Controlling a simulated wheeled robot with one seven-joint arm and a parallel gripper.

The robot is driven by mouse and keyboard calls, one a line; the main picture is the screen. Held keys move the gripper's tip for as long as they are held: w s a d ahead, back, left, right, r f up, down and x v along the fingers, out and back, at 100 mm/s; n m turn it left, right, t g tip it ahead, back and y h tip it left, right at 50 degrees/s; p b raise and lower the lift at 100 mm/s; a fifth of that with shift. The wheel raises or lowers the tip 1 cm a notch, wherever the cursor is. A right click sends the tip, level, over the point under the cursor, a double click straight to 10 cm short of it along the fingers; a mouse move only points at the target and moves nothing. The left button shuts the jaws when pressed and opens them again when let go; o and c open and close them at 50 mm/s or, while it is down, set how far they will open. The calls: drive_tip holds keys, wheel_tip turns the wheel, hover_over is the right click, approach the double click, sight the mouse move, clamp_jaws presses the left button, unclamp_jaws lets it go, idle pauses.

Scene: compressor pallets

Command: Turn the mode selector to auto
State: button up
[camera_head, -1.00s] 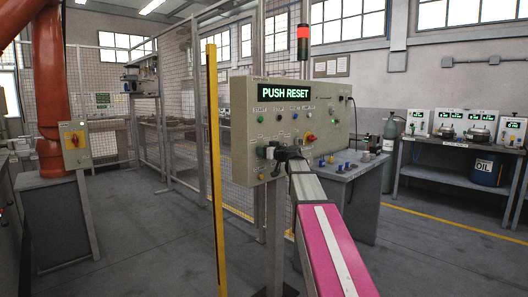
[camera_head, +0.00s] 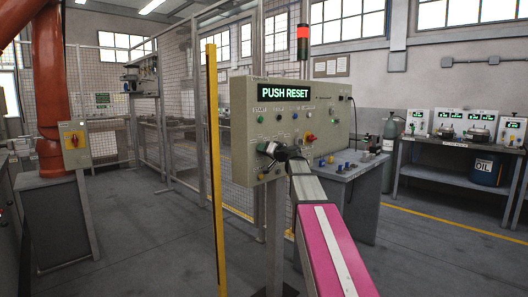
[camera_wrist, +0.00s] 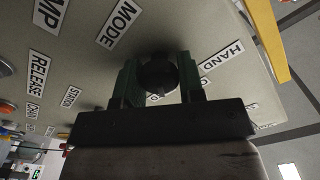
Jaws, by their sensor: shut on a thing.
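The control panel (camera_head: 320,130) is a beige box on a post, with a green "PUSH RESET" display (camera_head: 284,93). The mode selector (camera_wrist: 158,75) is a dark round knob between the "MODE" label (camera_wrist: 119,22) and the "HAND" label (camera_wrist: 221,57) in the wrist view. My gripper (camera_wrist: 158,80) has one finger on each side of the knob and is shut on it. In the head view my gripper (camera_head: 268,151) is at the panel's lower left and hides the knob. A label under the knob is mostly hidden; the knob's pointer direction cannot be told.
Coloured buttons and a red-and-orange switch (camera_head: 310,138) sit on the panel right of my gripper. A yellow post (camera_head: 213,170) stands close at left. A mesh fence stands behind.

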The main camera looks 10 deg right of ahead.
drive_tip(key=shift+m, duration=0.7)
drive_tip(key=o, duration=0.9)
drive_tip(key=shift+s+d, duration=0.1)
drive_tip(key=v, duration=1)
drive_tip(key=shift+s+d, duration=0.2)
drive_tip(key=shift+s, duration=0.05)
drive_tip(key=shift+f, duration=0.15)
